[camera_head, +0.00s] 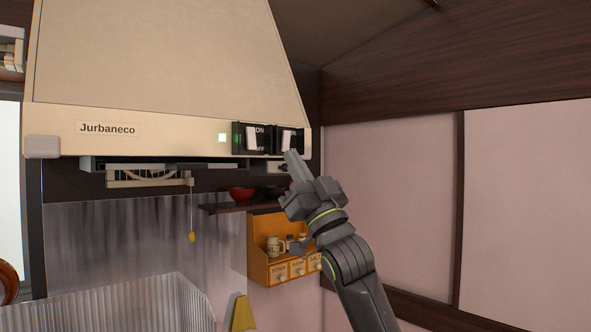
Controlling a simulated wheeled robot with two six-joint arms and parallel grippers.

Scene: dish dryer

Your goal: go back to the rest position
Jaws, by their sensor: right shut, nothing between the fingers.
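My right gripper (291,158) is raised in the middle of the view, its arm coming up from the lower right. It is shut and empty. Its tip is just below the right one of two switches (289,140) on the front edge of a range hood (170,60) labelled "Jurbaneco". I cannot tell whether the tip touches the switch. The left switch (252,138) has "ON" lettering beside it, and a small light (222,137) glows to its left. My left gripper is out of view.
A shelf (235,208) with a red bowl (241,194) is behind the gripper. An orange spice rack (257,262) hangs below, partly hidden by my arm. A pull cord with a yellow end (192,237) hangs under the hood. Open space lies before the pink wall (400,190).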

